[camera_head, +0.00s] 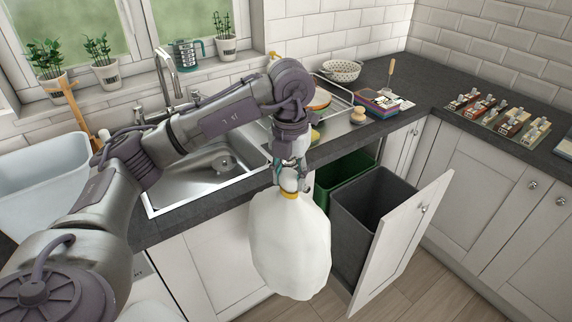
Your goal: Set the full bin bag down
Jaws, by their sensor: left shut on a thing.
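The full white bin bag (290,245) hangs in front of the worktop, left of the pulled-out bin drawer. My left gripper (291,182) is shut on the bag's neck, near a yellow band, and points down. The bag's lower end hangs in front of the cabinet doors; I cannot tell how far it is from the floor. My right gripper is not in view.
The bin drawer (402,248) stands open with a grey bin (352,222) and a green bin (330,180). Wooden floor (440,285) is clear at the right. A sink (205,175) lies behind my arm. A colander and books stand on the worktop (385,128).

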